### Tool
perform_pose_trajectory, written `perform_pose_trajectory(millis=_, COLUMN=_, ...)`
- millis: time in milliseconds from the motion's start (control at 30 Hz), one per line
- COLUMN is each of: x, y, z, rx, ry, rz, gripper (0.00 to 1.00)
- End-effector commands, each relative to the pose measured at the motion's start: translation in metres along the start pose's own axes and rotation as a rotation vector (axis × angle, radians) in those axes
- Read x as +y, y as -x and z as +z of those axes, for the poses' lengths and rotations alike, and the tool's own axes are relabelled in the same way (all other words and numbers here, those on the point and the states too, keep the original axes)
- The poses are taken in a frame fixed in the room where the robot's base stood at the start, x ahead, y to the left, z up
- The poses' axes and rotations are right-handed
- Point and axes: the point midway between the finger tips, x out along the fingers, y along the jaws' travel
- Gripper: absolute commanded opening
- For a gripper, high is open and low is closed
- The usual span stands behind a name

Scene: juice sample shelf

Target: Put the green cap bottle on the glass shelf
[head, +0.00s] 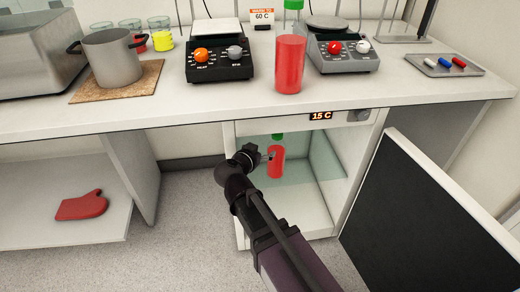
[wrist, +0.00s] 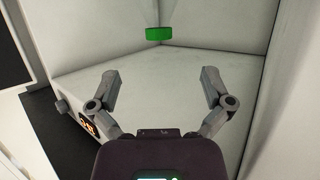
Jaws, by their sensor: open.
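A bottle of red liquid with a green cap (head: 276,161) is upright inside the open cabinet under the counter. It appears to stand on the greenish glass shelf (head: 305,175), though its base contact is hard to make out. My gripper (head: 268,156) is open at the bottle's left side in the head view. In the wrist view my gripper (wrist: 161,88) has its fingers spread with nothing between them. A green cap (wrist: 159,34) shows beyond the fingertips there; no red body is visible below it. A larger-looking red bottle with a green cap (head: 290,65) stands on the counter.
The cabinet door (head: 430,215) stands open at the right. Two hotplates (head: 220,62) (head: 342,52), a pot (head: 110,57) on a cork mat, beakers and a marker tray (head: 445,65) crowd the counter (head: 150,115). A red mitt (head: 82,206) lies on the lower left shelf.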

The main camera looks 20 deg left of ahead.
Motion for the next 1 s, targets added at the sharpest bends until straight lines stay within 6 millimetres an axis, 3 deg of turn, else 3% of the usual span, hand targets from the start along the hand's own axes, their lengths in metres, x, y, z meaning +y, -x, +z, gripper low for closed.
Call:
perform_pose_trajectory(millis=467, x=0.000, y=0.000, z=0.000, rx=-0.001, ry=0.000, rz=0.000, gripper=1.00)
perform_pose_trajectory(millis=633, x=0.009, y=-0.006, z=0.001, rx=-0.017, ry=0.007, rz=0.018, gripper=1.00)
perform_pose_trajectory(millis=767, x=0.028, y=-0.017, z=0.003, rx=-0.053, ry=0.020, rz=0.054, gripper=1.00)
perform_pose_trajectory(millis=1000, x=0.093, y=-0.050, z=0.015, rx=-0.197, ry=0.066, rz=0.166, gripper=1.00)
